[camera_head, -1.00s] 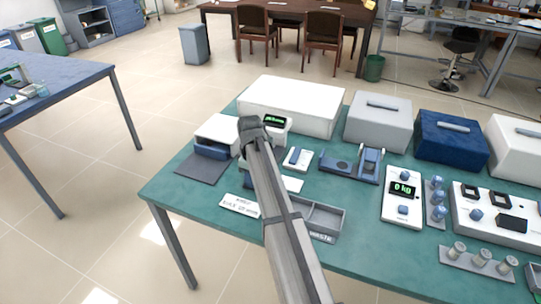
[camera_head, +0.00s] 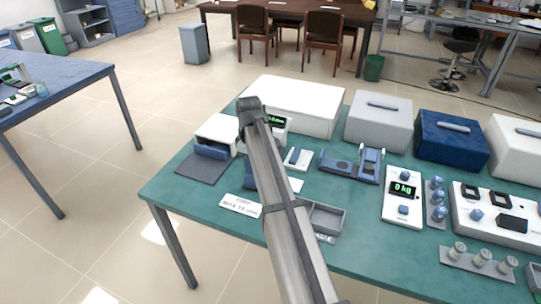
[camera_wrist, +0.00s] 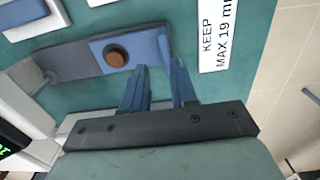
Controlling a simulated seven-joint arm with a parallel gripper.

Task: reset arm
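My gripper (camera_wrist: 161,70) shows two blue fingers in the wrist view, standing apart with a clear gap and nothing between them. The fingertips are close to a blue and dark grey device (camera_wrist: 78,60) with a brown round knob (camera_wrist: 116,56); whether they touch it I cannot tell. In the head view my arm rises from the bottom edge over the green table (camera_head: 185,205). Its end is in front of a small white unit with a green display (camera_head: 276,121). The fingers are hidden there.
A white furnace with an opened front (camera_head: 217,133) stands left of my arm. A label card (camera_head: 240,205) and a grey waste tray (camera_head: 327,217) flank it near the front edge. A scale (camera_head: 403,196) and several closed boxes stand right. Open floor lies left.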

